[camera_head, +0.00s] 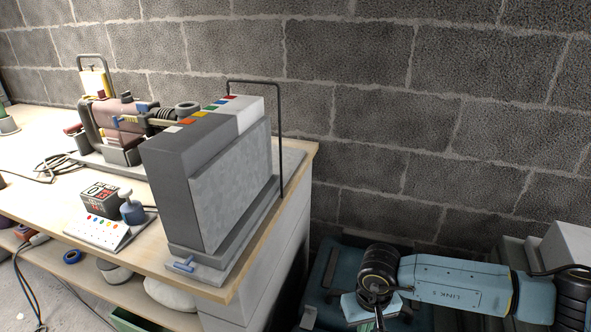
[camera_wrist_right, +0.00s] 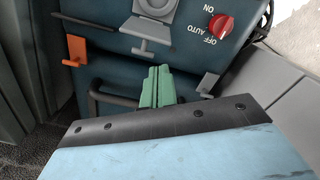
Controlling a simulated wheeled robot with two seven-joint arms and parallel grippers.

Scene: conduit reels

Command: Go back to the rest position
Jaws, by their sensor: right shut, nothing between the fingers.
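My right arm (camera_head: 455,284) comes in from the lower right of the head view and lies low, to the right of the workbench and apart from it. Its wrist (camera_head: 378,268) points down near the bottom edge, and the fingertips are hard to make out there. In the right wrist view my right gripper (camera_wrist_right: 157,85) shows as two green fingers pressed together, with nothing between them. My left gripper and left arm are not in view.
The wooden workbench (camera_head: 45,190) carries a tall grey box (camera_head: 232,180), a small button panel (camera_head: 97,232) and a reel machine (camera_head: 118,125). A thin black frame (camera_head: 281,140) rises by the bench's right end. A block wall (camera_head: 385,110) closes the back.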

